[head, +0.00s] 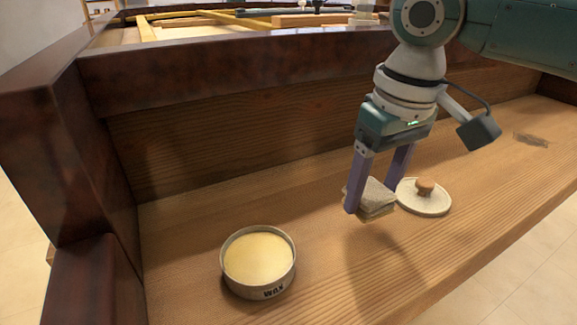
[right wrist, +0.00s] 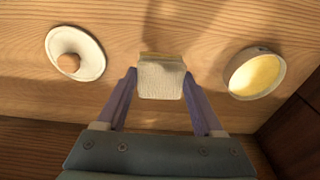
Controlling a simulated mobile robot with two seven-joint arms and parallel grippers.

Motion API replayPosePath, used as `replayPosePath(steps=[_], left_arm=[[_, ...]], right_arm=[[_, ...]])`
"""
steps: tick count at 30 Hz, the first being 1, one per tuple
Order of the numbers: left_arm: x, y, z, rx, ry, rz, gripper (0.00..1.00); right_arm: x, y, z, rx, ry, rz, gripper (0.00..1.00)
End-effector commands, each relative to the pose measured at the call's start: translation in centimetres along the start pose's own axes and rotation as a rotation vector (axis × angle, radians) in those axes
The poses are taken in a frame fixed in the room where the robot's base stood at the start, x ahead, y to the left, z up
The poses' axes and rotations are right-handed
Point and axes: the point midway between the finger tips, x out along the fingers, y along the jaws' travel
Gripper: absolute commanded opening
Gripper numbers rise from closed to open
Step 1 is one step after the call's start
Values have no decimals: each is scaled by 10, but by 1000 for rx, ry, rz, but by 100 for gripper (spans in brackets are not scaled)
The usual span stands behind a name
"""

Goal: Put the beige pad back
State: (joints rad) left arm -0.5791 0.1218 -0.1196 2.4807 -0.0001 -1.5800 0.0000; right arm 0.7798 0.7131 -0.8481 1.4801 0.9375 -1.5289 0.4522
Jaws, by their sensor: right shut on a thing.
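The beige pad (head: 374,196) is a small block between the two purple fingers of my right gripper (head: 368,200). The right gripper is shut on it. The pad also shows in the right wrist view (right wrist: 161,78), between the fingertips. In the head view it is just left of the round white lid; whether it touches the wood shelf below is hard to tell. A round tin marked "WAX" (head: 258,262) with yellow wax stands to the left, open. Its white lid with a wooden knob (head: 424,197) lies on the shelf. My left gripper is not in view.
The wooden shelf (head: 330,275) has free room between the tin and the pad. A dark wood wall (head: 240,75) rises behind, and a dark post (head: 85,190) stands at the left. A dark smudge (head: 531,139) marks the shelf at far right.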

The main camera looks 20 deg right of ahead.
Motion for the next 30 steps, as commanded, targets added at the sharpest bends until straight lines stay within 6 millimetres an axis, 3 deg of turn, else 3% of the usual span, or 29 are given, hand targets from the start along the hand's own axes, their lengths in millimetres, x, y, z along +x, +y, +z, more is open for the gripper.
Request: replayPosePath(steps=[8, 20, 21, 28, 30], left_arm=[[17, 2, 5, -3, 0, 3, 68], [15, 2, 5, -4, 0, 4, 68], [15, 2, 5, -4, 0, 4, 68], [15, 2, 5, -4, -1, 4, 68], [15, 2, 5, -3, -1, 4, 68]], right_arm=[[40, 0, 6, 0, -2, 0, 24], [44, 0, 6, -1, -1, 0, 24], [44, 0, 6, -1, 0, 0, 72], [44, 0, 6, -1, 0, 0, 98], [44, 0, 6, -1, -1, 0, 99]])
